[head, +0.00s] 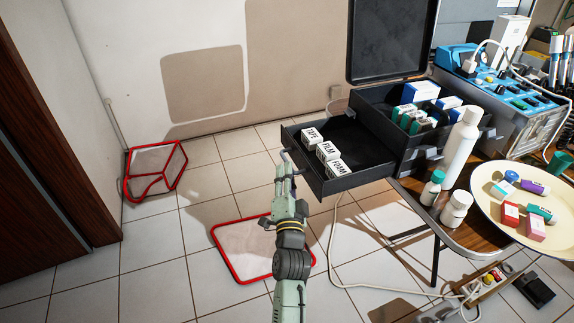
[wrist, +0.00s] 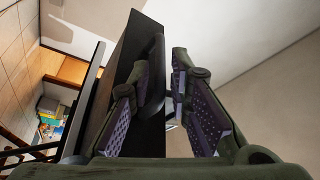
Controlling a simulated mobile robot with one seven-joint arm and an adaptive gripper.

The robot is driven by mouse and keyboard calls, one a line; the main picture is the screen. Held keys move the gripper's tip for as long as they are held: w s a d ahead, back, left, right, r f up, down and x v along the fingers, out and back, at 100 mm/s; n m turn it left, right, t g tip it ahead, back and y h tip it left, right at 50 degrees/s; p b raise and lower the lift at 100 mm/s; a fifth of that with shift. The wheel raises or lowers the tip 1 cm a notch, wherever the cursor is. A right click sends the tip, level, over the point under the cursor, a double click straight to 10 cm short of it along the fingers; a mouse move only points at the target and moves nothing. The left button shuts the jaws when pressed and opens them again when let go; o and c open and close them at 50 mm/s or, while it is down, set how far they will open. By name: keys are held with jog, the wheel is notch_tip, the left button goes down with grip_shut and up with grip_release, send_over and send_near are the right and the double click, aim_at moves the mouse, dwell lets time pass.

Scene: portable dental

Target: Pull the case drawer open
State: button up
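The black case (head: 370,103) stands on the table with its lid raised. Its drawer (head: 350,148) sticks far out to the left, with white boxes marked TAPE, FILM and FOAM (head: 337,168) inside. My gripper (head: 284,163) is at the drawer's front-left end, by the handle. In the wrist view, the two purple-padded fingers (wrist: 160,75) stand apart on either side of the dark handle bar (wrist: 158,48). A light gap shows between the bar and the right finger. Contact with the left finger is unclear.
White bottles (head: 461,145) stand right of the drawer, close to a round tray (head: 484,205) of small boxes. A blue device (head: 470,62) is behind. Floor left of the drawer is mostly clear; a white cable (head: 335,250) hangs below.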

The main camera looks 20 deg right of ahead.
jog(key=shift+v, duration=1.6)
